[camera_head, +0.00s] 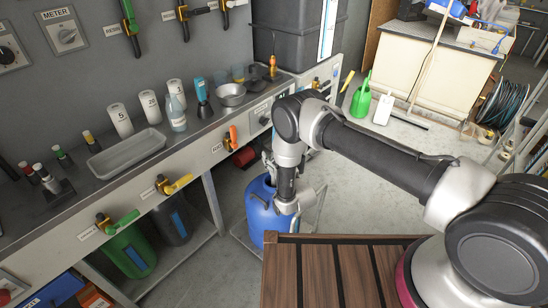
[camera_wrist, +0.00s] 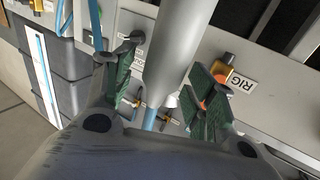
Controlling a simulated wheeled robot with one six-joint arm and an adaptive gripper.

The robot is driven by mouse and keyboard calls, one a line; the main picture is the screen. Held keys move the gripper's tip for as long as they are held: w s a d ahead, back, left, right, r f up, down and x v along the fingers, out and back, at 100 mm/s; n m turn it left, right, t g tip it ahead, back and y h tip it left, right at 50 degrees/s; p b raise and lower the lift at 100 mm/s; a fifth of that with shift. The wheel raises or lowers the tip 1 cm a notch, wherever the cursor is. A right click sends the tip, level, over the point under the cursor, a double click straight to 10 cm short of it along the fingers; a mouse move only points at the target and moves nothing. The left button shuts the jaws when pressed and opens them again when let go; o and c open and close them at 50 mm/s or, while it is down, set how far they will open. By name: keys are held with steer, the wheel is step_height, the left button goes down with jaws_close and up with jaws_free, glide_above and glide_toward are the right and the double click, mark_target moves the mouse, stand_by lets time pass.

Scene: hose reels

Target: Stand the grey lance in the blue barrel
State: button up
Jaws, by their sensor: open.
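The blue barrel (camera_head: 266,218) stands on the floor beside the counter's right end in the head view. My wrist links hang over its top and cover part of its mouth. In the wrist view my gripper (camera_wrist: 160,88) is open, with a green-padded finger on each side. A grey tapered cylinder, apparently the grey lance (camera_wrist: 172,50), runs between the fingers from the top of the view, with a thin blue rod at its lower end. I cannot tell whether it touches either finger. In the head view the lance cannot be made out clearly, and how it sits relative to the barrel is hidden.
A counter (camera_head: 95,195) with valves and bottles runs along the left. A slatted wooden surface (camera_head: 335,275) lies in front of the barrel. A green can (camera_head: 361,100) stands on the floor behind, where there is some free room.

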steer(key=v, duration=1.2)
